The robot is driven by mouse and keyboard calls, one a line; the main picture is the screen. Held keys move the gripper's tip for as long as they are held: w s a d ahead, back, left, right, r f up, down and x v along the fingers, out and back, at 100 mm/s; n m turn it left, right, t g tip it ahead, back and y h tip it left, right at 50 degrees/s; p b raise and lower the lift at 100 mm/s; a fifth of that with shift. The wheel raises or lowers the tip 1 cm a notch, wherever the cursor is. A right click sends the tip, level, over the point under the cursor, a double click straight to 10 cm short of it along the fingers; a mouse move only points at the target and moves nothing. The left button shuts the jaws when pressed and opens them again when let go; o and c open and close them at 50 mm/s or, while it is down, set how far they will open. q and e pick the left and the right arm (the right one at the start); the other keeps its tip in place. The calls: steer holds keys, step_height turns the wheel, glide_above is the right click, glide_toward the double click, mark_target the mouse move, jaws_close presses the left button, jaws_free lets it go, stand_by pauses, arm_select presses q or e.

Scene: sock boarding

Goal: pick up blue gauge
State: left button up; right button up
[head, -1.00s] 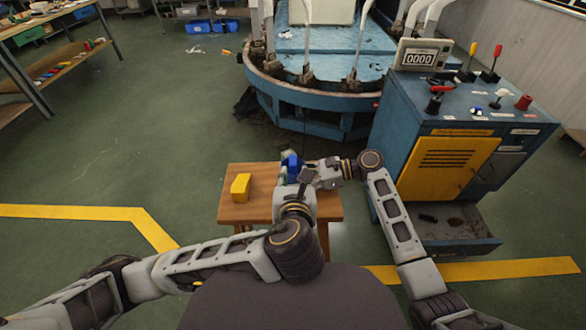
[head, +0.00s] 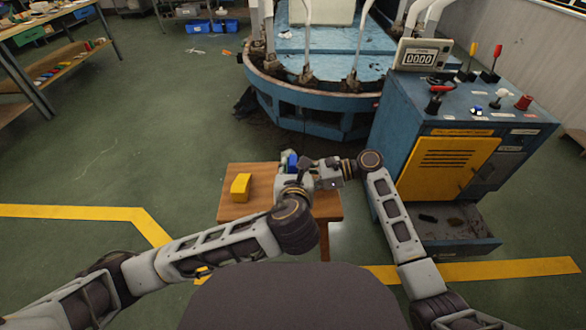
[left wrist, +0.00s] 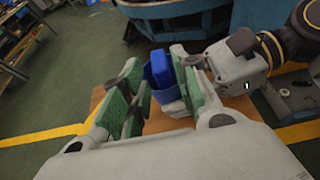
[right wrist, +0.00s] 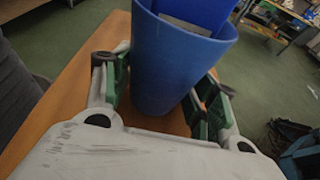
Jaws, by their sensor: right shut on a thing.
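The blue gauge (head: 289,160) is above the small wooden table in the head view, partly hidden by my grippers. It looks like a hollow blue cup with a flat blue piece inside in the right wrist view (right wrist: 172,65). My right gripper (right wrist: 160,95) is shut on it, with green-padded fingers on either side. My left gripper (left wrist: 162,92) is open, its green pads apart, and the gauge (left wrist: 158,72) shows between and beyond them. I cannot tell whether the left pads touch it.
The wooden table (head: 234,211) also bears a yellow block (head: 240,187) on its left. A blue control cabinet (head: 405,130) stands at the right, and a blue round-based machine (head: 300,98) stands behind.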

mark_target(293, 160)
arm_select(q)
steer(key=shift+x, duration=2)
steer(key=shift+a, duration=0.1)
steer(key=shift+r, duration=0.1)
steer(key=shift+c, duration=0.2)
jaws_close()
